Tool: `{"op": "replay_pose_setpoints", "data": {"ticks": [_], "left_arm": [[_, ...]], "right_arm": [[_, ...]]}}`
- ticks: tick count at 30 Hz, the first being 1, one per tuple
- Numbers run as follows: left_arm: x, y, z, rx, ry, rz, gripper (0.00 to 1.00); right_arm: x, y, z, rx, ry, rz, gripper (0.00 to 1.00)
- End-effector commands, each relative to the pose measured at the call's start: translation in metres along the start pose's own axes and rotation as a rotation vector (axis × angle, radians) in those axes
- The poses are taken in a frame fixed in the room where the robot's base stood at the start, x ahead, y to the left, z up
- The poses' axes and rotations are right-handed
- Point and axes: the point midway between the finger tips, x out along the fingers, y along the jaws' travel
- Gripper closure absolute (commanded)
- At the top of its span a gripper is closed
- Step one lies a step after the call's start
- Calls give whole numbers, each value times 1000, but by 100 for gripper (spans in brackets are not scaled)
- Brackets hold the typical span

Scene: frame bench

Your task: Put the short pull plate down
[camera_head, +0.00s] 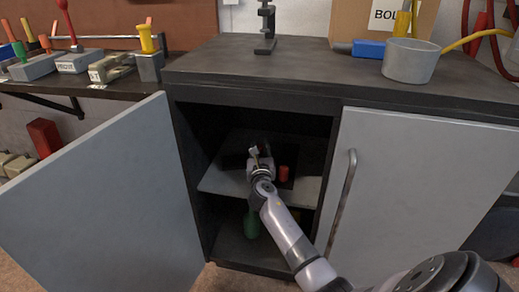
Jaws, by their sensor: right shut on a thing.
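My right arm reaches into the open left half of the grey cabinet (250,92). My right gripper (262,158) is over the middle shelf (222,181), small and dark against the shadowed inside. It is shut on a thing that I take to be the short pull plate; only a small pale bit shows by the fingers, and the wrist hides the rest. I cannot tell whether it touches the shelf. My left gripper is not in view.
The left door (100,205) stands wide open; the right door (420,185), with a bar handle (342,203), is closed. A red object (284,173) is on the shelf right of my gripper. A green object (251,223) stands below. A grey cup (410,62) is on top.

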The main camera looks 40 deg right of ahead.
Motion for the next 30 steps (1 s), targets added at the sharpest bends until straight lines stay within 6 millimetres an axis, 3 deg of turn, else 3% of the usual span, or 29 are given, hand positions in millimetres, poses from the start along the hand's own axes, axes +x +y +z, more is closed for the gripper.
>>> {"op": "replay_pose_setpoints", "data": {"ticks": [30], "left_arm": [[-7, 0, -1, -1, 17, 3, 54]], "right_arm": [[1, 0, -6, 2, -6, 1, 100]]}}
